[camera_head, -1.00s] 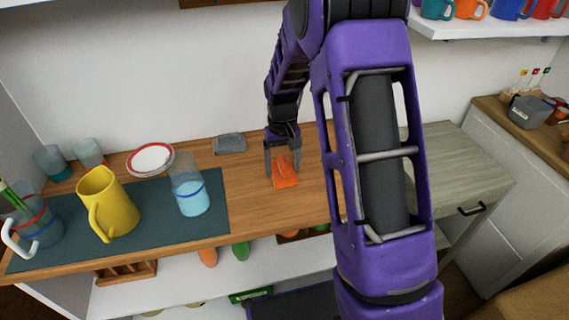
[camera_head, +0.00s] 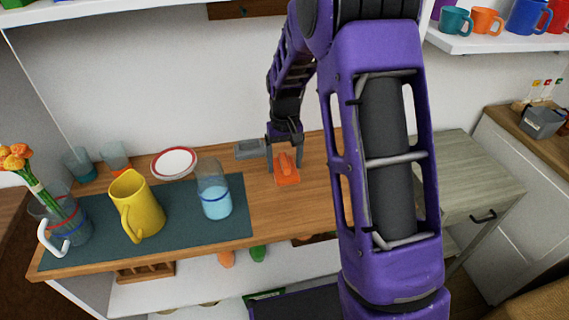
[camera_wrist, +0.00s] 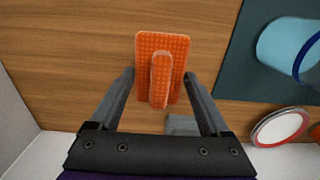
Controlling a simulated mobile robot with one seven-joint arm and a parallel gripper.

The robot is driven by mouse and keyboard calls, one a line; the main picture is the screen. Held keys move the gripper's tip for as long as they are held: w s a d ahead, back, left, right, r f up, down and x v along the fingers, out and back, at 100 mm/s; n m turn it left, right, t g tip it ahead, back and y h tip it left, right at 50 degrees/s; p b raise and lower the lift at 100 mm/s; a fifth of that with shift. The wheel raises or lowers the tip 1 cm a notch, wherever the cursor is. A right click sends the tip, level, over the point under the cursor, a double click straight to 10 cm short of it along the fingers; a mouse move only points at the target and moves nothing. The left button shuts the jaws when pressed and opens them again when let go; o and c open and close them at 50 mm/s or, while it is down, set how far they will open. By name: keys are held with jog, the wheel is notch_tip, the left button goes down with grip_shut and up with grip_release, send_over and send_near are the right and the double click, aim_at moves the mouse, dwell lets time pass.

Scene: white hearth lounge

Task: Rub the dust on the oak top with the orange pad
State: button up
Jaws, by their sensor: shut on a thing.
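The orange pad (camera_head: 287,178) lies flat on the oak top (camera_head: 318,185), right of the dark mat. In the wrist view the pad (camera_wrist: 182,75) shows a studded face and a raised grip bar. My gripper (camera_head: 284,158) points down at it from above. In the wrist view my gripper's fingers (camera_wrist: 160,80) stand on either side of the pad, and it is shut on the pad. I cannot make out any dust on the bare wood in either view.
A grey block-like thing (camera_head: 249,150) lies just behind my gripper. On the dark mat (camera_head: 180,235) stand a glass of blue liquid (camera_head: 215,195), a yellow jug (camera_head: 140,205) and a flower vase (camera_head: 70,222). A red-rimmed plate (camera_head: 174,162) is behind. Bare oak lies right of the pad.

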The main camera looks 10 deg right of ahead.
jog(key=shift+r+p, duration=1)
jog(key=shift+r, duration=0.8)
